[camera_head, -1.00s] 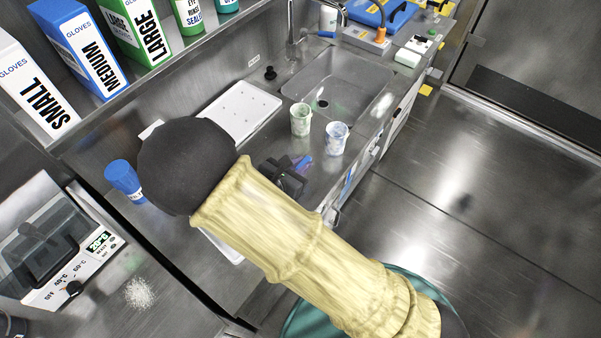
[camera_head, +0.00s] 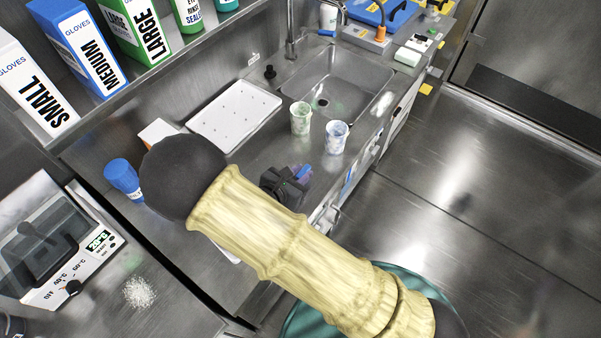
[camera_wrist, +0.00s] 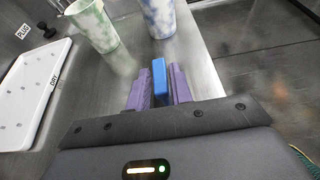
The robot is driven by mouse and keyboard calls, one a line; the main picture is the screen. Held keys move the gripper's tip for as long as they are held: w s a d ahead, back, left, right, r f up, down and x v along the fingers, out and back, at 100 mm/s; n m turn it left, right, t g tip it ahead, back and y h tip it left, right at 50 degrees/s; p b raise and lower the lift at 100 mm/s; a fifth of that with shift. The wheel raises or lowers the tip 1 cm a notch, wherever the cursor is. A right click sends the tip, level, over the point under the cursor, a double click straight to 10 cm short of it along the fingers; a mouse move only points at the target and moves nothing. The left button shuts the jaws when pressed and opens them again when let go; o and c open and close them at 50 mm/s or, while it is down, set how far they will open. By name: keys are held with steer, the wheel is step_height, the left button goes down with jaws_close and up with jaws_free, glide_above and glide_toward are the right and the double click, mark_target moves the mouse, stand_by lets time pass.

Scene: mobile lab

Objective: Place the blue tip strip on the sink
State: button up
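The blue tip strip (camera_wrist: 160,80) stands between the two purple fingers of my gripper (camera_wrist: 160,92) in the wrist view. The fingers press on both its sides, so my gripper is shut on it. In the head view the blue strip (camera_head: 304,173) shows small at the end of my gripper (camera_head: 298,173), over the steel counter just in front of the two cups. The sink (camera_head: 352,84) is a steel basin set in the counter, beyond the cups, with a drain and a tap. My arm hides part of the near counter.
A green-mottled cup (camera_head: 301,117) and a blue-mottled cup (camera_head: 336,137) stand between my gripper and the sink. A white drying tray (camera_head: 232,118) lies to the left. A blue-capped container (camera_head: 124,178) is near the left. Glove boxes (camera_head: 83,48) stand on the shelf.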

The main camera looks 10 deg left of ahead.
steer(key=shift+o, duration=1.1)
steer(key=shift+r, duration=0.15)
steer(key=v, duration=1.2)
steer(key=shift+b, duration=0.35)
